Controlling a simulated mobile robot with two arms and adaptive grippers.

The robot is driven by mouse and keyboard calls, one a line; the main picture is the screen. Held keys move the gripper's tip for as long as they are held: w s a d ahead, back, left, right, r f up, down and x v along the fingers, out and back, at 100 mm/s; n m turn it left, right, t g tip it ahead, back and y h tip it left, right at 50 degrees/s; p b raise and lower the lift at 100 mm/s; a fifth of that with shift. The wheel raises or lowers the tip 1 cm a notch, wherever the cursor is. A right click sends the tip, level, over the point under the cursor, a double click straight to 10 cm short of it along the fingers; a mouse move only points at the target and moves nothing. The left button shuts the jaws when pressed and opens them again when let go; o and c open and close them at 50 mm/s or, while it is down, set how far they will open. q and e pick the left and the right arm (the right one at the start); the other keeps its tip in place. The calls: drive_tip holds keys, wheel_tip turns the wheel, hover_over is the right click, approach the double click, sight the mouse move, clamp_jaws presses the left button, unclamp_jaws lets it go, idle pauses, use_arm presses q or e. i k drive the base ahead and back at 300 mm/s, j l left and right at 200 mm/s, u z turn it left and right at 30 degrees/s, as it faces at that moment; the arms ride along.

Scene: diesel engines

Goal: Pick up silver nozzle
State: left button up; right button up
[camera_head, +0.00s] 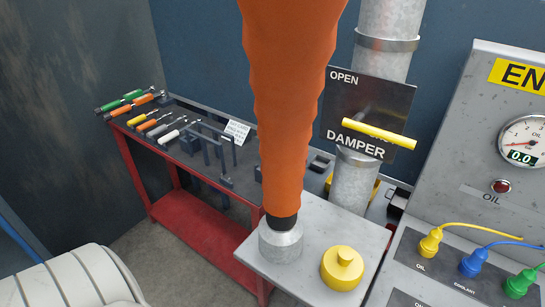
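The silver nozzle (281,241) is a short, rounded metal piece with a dark collar on top. It is at the left part of a grey flat surface (312,222), low in the middle of the head view. A thick orange hose-like piece (285,110) comes down from the top edge and narrows to the dark collar. I cannot tell whether the nozzle rests on the surface or hangs just above it. Neither of my grippers is in view.
A yellow capped knob (343,268) stands right of the nozzle. A red tool bench (205,250) with several tools is behind left. A damper plate (395,100) with a yellow handle (370,133) is behind right. A gauge panel (460,140) with colored plugs is at right.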

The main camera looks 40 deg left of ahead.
sight(280, 240)
drive_tip(key=u, duration=1.1)
drive_tip(key=k, duration=0.05)
